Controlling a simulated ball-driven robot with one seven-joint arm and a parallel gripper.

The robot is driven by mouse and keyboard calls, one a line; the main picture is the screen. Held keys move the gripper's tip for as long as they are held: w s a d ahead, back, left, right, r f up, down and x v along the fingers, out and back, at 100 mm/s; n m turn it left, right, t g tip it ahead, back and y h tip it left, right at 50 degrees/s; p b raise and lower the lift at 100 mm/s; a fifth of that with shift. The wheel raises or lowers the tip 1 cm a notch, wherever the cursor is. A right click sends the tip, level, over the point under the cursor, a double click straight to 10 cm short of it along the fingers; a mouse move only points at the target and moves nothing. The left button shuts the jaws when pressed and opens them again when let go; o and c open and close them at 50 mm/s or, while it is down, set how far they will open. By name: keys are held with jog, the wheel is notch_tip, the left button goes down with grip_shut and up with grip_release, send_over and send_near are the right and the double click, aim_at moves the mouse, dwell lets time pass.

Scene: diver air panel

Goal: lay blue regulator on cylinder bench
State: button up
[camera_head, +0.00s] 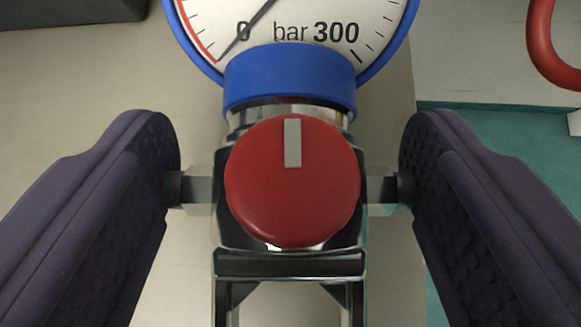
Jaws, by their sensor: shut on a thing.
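The blue regulator (290,85) fills the middle of the view. It has a blue collar, a blue-rimmed white dial marked 0, bar and 300, and a metal body with a short metal stub on each side. A red round knob (290,200) with a pale grey mark faces me. My gripper (288,188) is shut on the regulator, one dark purple padded finger at each stub. A metal yoke frame extends down from the body and leaves the picture at the bottom. The top of the dial is cut off. I cannot tell which surface is the cylinder bench.
A pale beige surface (80,75) lies behind the regulator. At the right is a teal area (500,150) below a pale grey ledge (465,65). A red curved tube (545,45) hangs at the top right. A dark object (70,10) is cut off at the top left.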

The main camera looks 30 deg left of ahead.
jog(key=shift+f, duration=0.2)
jog(key=shift+f+b, duration=0.4)
jog(key=shift+b, duration=0.15)
jog(key=shift+f+b, duration=0.55)
jog(key=shift+b, duration=0.15)
dwell(0.5)
jog(key=o, duration=1.9)
jog(key=shift+c, duration=0.2)
jog(key=p+v, duration=0.3)
jog(key=v, duration=0.5)
